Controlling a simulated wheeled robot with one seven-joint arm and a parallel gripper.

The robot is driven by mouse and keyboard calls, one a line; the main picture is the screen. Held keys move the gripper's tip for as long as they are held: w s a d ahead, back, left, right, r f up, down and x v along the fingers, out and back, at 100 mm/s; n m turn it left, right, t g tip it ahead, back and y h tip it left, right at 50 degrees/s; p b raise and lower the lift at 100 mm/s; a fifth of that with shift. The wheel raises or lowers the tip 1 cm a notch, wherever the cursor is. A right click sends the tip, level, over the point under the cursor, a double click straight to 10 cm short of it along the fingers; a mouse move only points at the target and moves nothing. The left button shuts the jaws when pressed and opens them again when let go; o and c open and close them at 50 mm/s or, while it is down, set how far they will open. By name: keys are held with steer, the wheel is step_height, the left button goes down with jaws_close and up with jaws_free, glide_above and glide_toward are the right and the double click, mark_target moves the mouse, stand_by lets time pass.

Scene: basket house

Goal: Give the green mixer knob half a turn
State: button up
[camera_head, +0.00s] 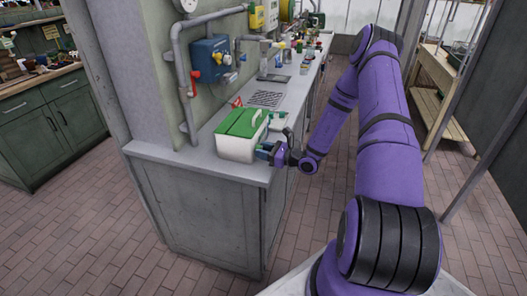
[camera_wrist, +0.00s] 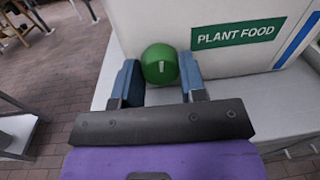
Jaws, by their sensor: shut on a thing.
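The green mixer knob (camera_wrist: 160,65) is round, with a short white mark that stands roughly upright in the wrist view. It is on the front of a white box labelled PLANT FOOD (camera_wrist: 135,20). In the head view this box has a green lid (camera_head: 242,122) and stands on the grey counter. My gripper (camera_wrist: 159,72) has one blue finger on each side of the knob and is shut on it. In the head view my gripper (camera_head: 272,152) reaches the box's right side from the aisle, and the knob is mostly hidden there.
The grey counter (camera_head: 205,162) runs back along the wall. A dark grate (camera_head: 266,98) and a blue wall unit with a red valve (camera_head: 210,60) are beyond the box. Tiled floor (camera_head: 120,225) is free in front; a wooden bench (camera_head: 440,95) stands at the right.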

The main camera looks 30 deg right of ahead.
steer(key=m, duration=0.8)
steer(key=shift+d+m+g, duration=0.1)
steer(key=shift+m+g, duration=0.2)
steer(key=shift+g, duration=0.1)
steer(key=m, duration=0.3)
steer(key=shift+w, duration=0.1)
steer(key=m, duration=0.4)
steer(key=shift+d+m+g+y, duration=0.1)
steer(key=shift+m+g+y, duration=0.2)
steer(key=shift+g, duration=0.1)
steer(key=m, duration=0.4)
steer(key=shift+y, duration=0.3)
steer(key=m, duration=0.8)
steer(key=shift+f+m+y, duration=0.15)
steer(key=shift+m+y, duration=0.15)
steer(key=shift+y, duration=0.1)
steer(key=shift+m, duration=1.8)
